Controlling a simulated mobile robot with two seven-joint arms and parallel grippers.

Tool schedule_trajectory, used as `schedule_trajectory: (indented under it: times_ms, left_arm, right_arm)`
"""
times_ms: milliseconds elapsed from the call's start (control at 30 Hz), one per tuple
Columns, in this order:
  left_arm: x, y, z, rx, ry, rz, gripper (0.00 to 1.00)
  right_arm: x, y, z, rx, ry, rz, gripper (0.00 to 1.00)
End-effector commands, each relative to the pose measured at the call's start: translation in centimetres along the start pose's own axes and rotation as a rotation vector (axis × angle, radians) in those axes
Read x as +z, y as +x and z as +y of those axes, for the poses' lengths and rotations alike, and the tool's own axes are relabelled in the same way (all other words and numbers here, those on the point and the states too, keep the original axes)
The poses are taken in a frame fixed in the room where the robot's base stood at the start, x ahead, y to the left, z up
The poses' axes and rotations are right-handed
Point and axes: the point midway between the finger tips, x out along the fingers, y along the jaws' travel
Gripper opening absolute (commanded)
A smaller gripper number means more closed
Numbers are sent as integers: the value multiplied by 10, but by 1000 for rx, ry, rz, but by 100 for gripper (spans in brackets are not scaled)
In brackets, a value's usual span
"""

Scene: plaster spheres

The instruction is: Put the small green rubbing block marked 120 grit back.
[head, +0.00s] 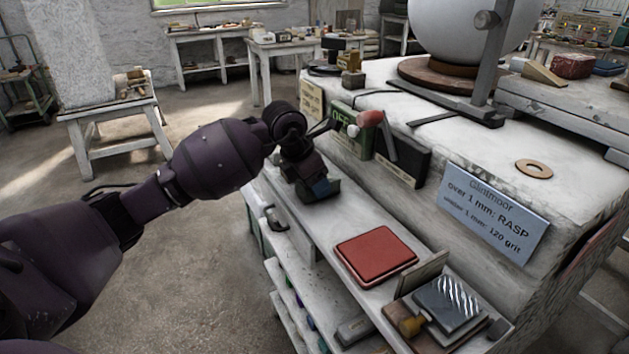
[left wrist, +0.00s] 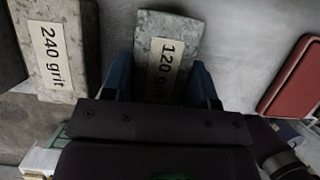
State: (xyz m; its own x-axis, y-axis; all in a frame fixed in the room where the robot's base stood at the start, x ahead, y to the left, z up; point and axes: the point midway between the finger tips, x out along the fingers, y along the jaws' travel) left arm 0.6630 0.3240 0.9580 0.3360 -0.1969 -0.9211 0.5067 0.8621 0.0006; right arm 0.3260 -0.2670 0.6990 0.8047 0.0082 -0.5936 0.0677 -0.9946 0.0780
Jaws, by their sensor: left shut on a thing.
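The small grey-green rubbing block marked 120 grit (left wrist: 168,28) shows in the left wrist view, its label facing the camera. My left gripper (head: 318,190) is shut on this block, with a blue finger on each side of it. In the head view the gripper is low over the narrow pale ledge (head: 318,222) in front of the plaster-covered bench. The block is mostly hidden there by the gripper, and I cannot tell whether it touches the ledge. My right gripper is not in view.
A block marked 240 grit (left wrist: 58,60) lies left of the held one in the left wrist view. A red-handled lever (head: 372,118) juts out above the ledge.

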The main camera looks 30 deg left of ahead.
Motion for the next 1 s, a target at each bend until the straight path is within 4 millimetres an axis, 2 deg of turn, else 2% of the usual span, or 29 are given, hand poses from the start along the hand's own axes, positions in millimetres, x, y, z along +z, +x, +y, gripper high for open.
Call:
schedule_trajectory:
  times_ms: [33, 67, 200, 233, 500, 633, 767, 1000]
  left_arm:
    - [0, 1, 0, 0, 0, 0, 22]
    - [-1, 2, 0, 0, 0, 1, 55]
    - [-1, 1, 0, 0, 0, 1, 76]
    - [-1, 1, 0, 0, 0, 1, 79]
    - [0, 1, 0, 0, 0, 0, 79]
    - [1, -9, 0, 3, 1, -1, 79]
    - [1, -29, 0, 4, 2, -3, 79]
    - [1, -77, 1, 5, 2, -3, 79]
  right_arm:
    - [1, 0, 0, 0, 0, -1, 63]
    - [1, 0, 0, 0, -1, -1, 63]
    - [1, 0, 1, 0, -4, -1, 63]
    - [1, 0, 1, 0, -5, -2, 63]
    - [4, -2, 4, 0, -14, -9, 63]
    - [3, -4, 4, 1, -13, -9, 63]
    - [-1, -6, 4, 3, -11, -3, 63]
    - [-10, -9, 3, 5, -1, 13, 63]
